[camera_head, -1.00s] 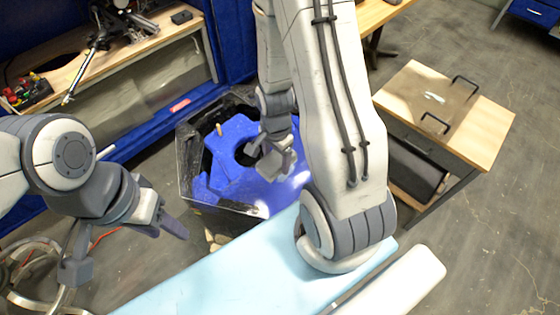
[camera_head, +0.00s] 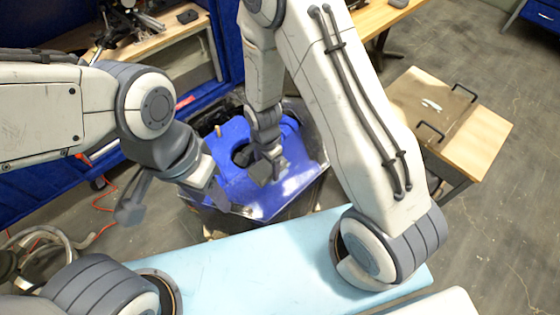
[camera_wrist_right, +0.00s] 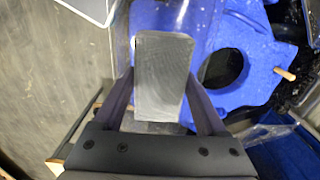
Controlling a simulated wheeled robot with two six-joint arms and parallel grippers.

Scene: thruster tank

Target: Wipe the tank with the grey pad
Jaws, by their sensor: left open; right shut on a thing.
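The tank (camera_head: 292,190) is blue with a dark round opening, and stands below and beyond the light-blue surface in the head view. Its blue body also fills the upper middle of the right wrist view (camera_wrist_right: 222,28). My right gripper (camera_head: 268,168) is shut on the grey pad (camera_wrist_right: 163,78), a flat rectangular block between its fingers. The pad is over the tank; whether it touches the blue surface I cannot tell. The gripper and arm partly hide the tank. My left gripper (camera_head: 222,196) is open and empty near the tank's left front side.
A wooden-topped table (camera_head: 470,135) with black handles stands at the right. A light-blue padded surface (camera_head: 250,265) lies across the front. A workbench (camera_head: 150,45) with equipment is at the upper left. A red cable (camera_head: 104,205) lies on the floor at left.

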